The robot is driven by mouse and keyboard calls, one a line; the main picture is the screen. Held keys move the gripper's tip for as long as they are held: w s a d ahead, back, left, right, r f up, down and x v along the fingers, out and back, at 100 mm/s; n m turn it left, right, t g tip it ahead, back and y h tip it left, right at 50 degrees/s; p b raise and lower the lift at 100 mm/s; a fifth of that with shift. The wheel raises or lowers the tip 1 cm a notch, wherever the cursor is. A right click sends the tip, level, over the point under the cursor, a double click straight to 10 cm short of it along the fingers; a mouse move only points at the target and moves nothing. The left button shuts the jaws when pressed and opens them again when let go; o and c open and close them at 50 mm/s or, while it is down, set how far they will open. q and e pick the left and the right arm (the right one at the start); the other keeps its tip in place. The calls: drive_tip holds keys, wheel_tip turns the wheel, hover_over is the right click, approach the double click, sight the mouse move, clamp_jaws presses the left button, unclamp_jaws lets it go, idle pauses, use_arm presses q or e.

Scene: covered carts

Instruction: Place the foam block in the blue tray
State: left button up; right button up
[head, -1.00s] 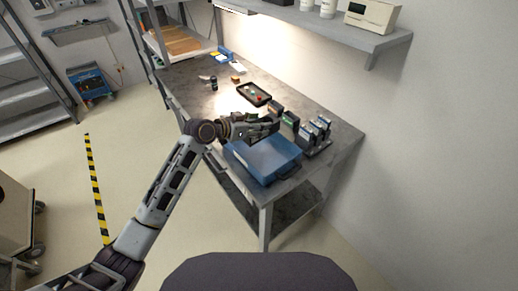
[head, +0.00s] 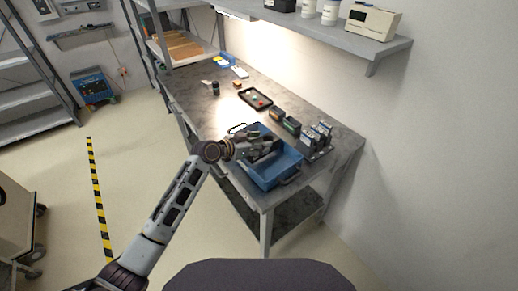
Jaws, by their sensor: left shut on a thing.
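The blue tray (head: 266,180) stands on the near end of the grey workbench, with a dark handle at its near right side. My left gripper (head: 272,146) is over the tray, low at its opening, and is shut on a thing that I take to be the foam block. The held block is dark and hard to tell from the fingers, which cover much of it. I cannot tell whether it touches the tray floor. My right gripper is not in view.
A shelf (head: 385,48) overhangs the back. Bare bench lies farther left.

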use_arm(q)
drive_tip(key=shift+f, duration=1.55)
drive_tip(key=shift+f, duration=0.15)
drive_tip(key=o, duration=0.9)
drive_tip(key=shift+o, duration=0.7)
